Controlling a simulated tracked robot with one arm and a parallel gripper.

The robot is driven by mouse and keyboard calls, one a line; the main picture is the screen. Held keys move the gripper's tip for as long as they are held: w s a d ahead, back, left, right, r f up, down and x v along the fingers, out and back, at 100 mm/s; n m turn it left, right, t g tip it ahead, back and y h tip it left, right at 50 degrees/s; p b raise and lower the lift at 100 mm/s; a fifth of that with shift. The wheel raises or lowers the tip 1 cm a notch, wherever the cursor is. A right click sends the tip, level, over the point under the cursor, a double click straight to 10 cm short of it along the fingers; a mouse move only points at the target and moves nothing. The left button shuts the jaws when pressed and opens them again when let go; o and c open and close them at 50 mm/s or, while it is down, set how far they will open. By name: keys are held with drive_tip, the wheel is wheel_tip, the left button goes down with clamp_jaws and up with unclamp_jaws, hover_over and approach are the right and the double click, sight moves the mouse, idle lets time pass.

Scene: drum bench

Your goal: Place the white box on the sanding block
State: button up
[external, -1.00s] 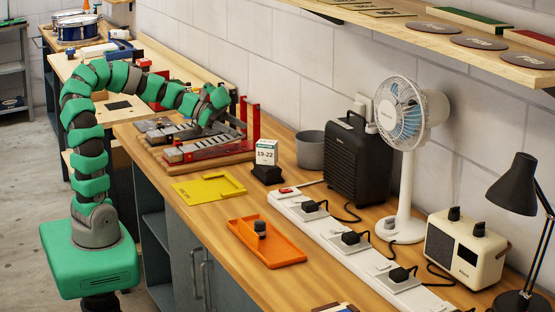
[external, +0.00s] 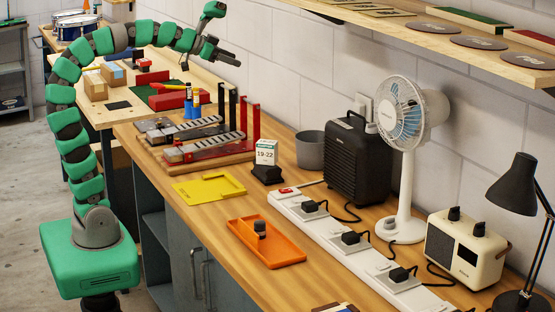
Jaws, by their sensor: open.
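A small white box (external: 266,152) with a green top edge and "19-22" on its face is upright at the middle of the bench. It rests on a dark block (external: 267,174), which looks like the sanding block, though I cannot tell for certain. My gripper (external: 238,58) is raised high, above and behind the metal clamp rack and well apart from the white box. Its jaws are open, with nothing visible between them.
The clamp rack (external: 203,151) with red uprights stands left of the white box. A yellow tray (external: 208,188) and an orange tray (external: 282,252) lie in front. A grey cup (external: 310,150), black speaker (external: 358,165), power strip (external: 330,234) and fan (external: 402,115) are to the right.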

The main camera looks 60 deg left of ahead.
drive_tip(key=s+d+r+n+t+y, duration=0.1)
drive_tip(key=s+r, duration=0.1)
drive_tip(key=r, duration=0.4)
drive_tip(key=s+d+r+n+t+y, duration=0.1)
drive_tip(key=s+d+r, duration=0.1)
drive_tip(key=r, duration=0.5)
drive_tip(key=shift+s+d+n+t, duration=0.2)
drive_tip(key=shift+s+n+t, duration=0.2)
drive_tip(key=shift+s, duration=0.05)
drive_tip(key=shift+r, duration=0.1)
